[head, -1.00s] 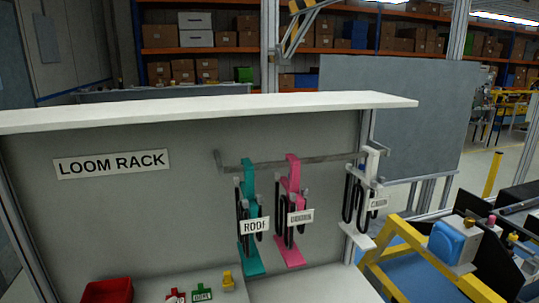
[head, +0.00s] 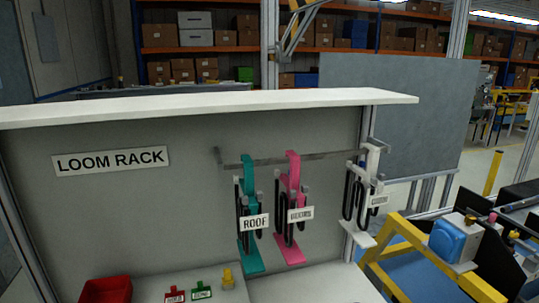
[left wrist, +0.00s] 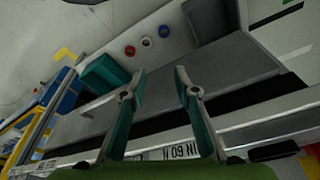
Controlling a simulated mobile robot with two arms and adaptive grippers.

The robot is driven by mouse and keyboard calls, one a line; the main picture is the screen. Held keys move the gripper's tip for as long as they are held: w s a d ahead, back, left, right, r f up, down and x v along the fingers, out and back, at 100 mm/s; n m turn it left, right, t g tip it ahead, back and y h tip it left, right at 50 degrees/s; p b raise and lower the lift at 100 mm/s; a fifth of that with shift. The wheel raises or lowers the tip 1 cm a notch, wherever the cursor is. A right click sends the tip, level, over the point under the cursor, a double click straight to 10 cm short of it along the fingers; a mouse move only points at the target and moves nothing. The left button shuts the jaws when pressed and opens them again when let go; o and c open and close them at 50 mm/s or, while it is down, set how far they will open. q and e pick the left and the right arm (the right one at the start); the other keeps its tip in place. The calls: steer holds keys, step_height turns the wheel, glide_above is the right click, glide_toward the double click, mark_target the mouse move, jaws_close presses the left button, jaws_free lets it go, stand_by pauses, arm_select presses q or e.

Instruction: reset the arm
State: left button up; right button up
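My left gripper (left wrist: 158,88) shows in the left wrist view. Its two teal-and-grey fingers stand apart, with nothing between them. Beyond the fingers is a grey panel or surface, with a teal box-like part (left wrist: 104,73) and a few small round knobs or buttons (left wrist: 147,42). Neither gripper can be made out in the head view, and my right gripper is in no view.
The loom rack (head: 110,160) carries a teal ROOF hanger (head: 249,258), a pink hanger (head: 293,252) and a white hanger (head: 358,235). A red bin (head: 106,290) sits on its lower shelf. A yellow frame with a blue part (head: 447,242) stands at right.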

arm_select(q)
steer(key=s+f+g+b, duration=0.1)
steer(key=s+f, duration=0.3)
steer(key=f, duration=0.7)
steer(key=s+f, duration=0.3)
steer(key=f, duration=0.7)
steer(key=s+a+f+g+b, duration=0.1)
steer(key=s+a+f, duration=0.2)
steer(key=s+f, duration=0.7)
steer(key=s, duration=0.2)
steer(key=shift+s+f+b, duration=0.3)
steer(key=shift+f, duration=0.1)
steer(key=shift+a, duration=0.1)
